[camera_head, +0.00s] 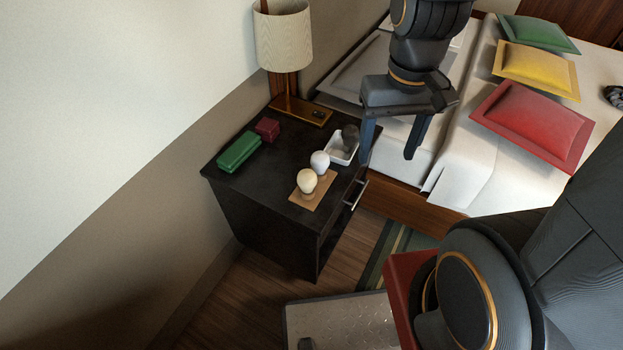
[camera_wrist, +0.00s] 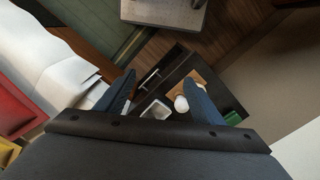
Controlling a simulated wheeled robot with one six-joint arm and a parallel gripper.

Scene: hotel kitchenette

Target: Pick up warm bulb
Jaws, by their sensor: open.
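The warm bulb (camera_head: 307,181) is cream-coloured and stands on a small tan mat (camera_head: 297,200) at the front of a dark nightstand (camera_head: 258,194). A whiter bulb (camera_head: 320,162) stands just behind it on the mat's far end. My gripper (camera_head: 388,158) is open and empty, pointing down, to the right of the bulbs and above the nightstand's right edge. In the wrist view, a pale bulb (camera_wrist: 181,103) shows beside the right finger, which partly hides the mat (camera_wrist: 204,72); the warm bulb is not clearly seen there.
A white tray (camera_head: 338,158) holding a dark object (camera_head: 350,137) stands behind the bulbs, close to my gripper. A lamp (camera_head: 284,40), a green box (camera_head: 238,152) and a red box (camera_head: 267,128) are farther back. A bed (camera_head: 462,160) with cushions is at right.

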